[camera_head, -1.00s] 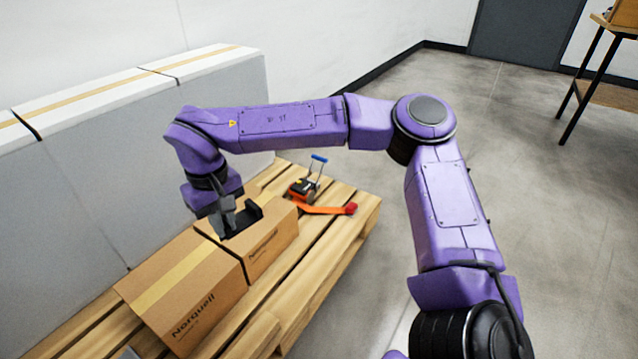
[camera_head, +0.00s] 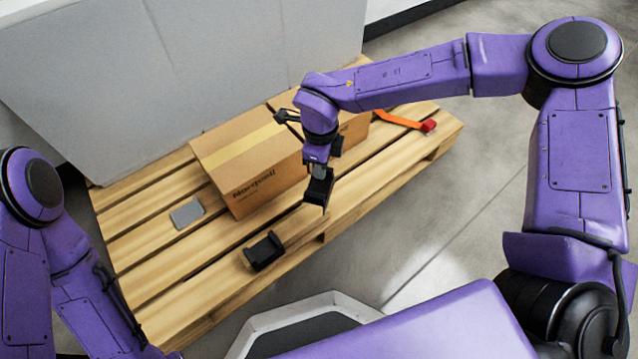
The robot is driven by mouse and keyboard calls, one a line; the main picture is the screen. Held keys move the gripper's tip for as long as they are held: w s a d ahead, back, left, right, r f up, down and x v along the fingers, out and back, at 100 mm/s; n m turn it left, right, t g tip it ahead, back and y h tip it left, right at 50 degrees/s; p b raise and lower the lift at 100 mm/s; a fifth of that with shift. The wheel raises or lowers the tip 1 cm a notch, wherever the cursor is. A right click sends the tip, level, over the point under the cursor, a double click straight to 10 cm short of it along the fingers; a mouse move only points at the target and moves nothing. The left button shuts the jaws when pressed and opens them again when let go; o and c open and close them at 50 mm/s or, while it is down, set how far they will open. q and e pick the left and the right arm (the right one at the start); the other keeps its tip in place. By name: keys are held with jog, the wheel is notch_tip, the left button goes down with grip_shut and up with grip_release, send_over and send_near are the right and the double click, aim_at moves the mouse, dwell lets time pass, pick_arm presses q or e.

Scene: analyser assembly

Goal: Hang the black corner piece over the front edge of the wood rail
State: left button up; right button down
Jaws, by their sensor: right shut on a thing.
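My right gripper (camera_head: 320,182) is shut on a black corner piece (camera_head: 319,190). It holds the piece close to the front wood rail (camera_head: 357,205) of the pallet, in front of the cardboard box. I cannot tell whether the held piece touches the rail. A second black corner piece (camera_head: 263,251) sits farther left, at the front edge of the same rail; how its underside meets the edge is hidden. My left arm shows at the left side, but its gripper is not in view.
Cardboard boxes (camera_head: 250,160) stand on the pallet against a large grey block (camera_head: 190,65). A grey flat plate (camera_head: 187,213) lies on the pallet left of the boxes. An orange strap with a red end (camera_head: 429,125) lies at the far right.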

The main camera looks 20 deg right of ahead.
aim_at(319, 181)
jog(key=f+m, duration=0.1)
jog(key=m, duration=0.1)
jog(key=s+f+m, duration=0.1)
jog(key=m, duration=0.1)
jog(key=a+f+m, duration=0.1)
jog(key=f+m, duration=0.1)
jog(key=m, duration=0.1)
jog(key=shift+s+f, duration=0.1)
jog(key=shift+s, duration=0.25)
jog(key=shift+f+b, duration=0.1)
jog(key=shift+b, duration=0.3)
notch_tip(319, 181, down, 3)
jog(key=b, duration=0.3)
jog(key=shift+f+b, duration=0.1)
jog(key=shift+b, duration=0.2)
jog(key=shift+f+b, duration=0.85)
jog(key=shift+b, duration=0.15)
jog(key=shift+r, duration=0.15)
jog(key=shift+p, duration=0.5)
pick_arm(q)
jog(key=a+f+m+g, duration=0.1)
jog(key=a+f+m, duration=0.1)
jog(key=f, duration=0.3)
jog(key=shift+s+a+m, duration=0.3)
jog(key=shift+a, duration=0.4)
jog(key=shift+r+p, duration=0.5)
pick_arm(e)
jog(key=shift+w+a, duration=0.1)
jog(key=shift+w, duration=0.05)
